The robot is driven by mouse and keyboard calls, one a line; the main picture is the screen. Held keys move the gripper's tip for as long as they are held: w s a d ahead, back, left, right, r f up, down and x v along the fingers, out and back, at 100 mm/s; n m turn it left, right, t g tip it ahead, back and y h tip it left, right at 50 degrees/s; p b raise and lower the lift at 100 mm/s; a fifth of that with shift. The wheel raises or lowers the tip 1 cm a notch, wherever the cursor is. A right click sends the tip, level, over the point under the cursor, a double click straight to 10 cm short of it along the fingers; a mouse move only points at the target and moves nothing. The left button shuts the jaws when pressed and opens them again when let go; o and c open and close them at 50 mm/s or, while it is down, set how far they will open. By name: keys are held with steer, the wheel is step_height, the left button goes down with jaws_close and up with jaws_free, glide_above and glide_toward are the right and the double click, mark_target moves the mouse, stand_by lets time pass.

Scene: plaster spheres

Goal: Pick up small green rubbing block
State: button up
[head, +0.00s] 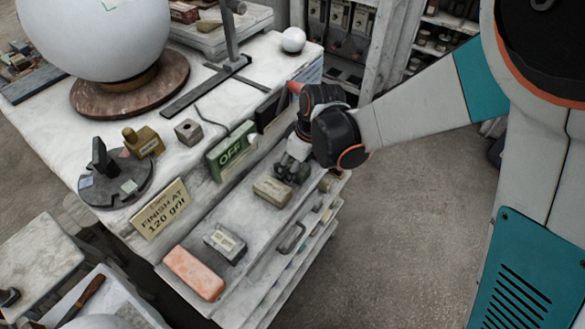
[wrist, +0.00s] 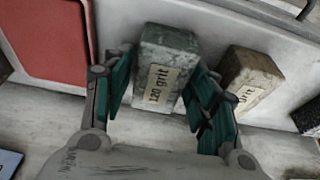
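The small green rubbing block (wrist: 172,45) is a mottled grey-green block with a tan "120 grit" label. It stands in the middle of the wrist view, between the two teal-padded fingers of my gripper (wrist: 160,88). The fingers are apart, one on each side of the block. The right finger is very close to it, and I cannot tell whether it touches. In the head view my gripper (head: 290,172) is low over the ledge on the bench's right side, and I cannot make out the green block there.
A tan labelled block (wrist: 250,78) stands close to the right finger; it also shows in the head view (head: 272,190). A grey labelled block (head: 225,243) and a pink block (head: 193,272) lie further along the ledge. A green "OFF" box (head: 231,150) stands behind.

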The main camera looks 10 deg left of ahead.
steer(key=c, duration=0.8)
steer(key=shift+r, duration=0.1)
steer(key=shift+c, duration=0.2)
step_height(320, 180, up, 20)
steer(key=p, duration=1.3)
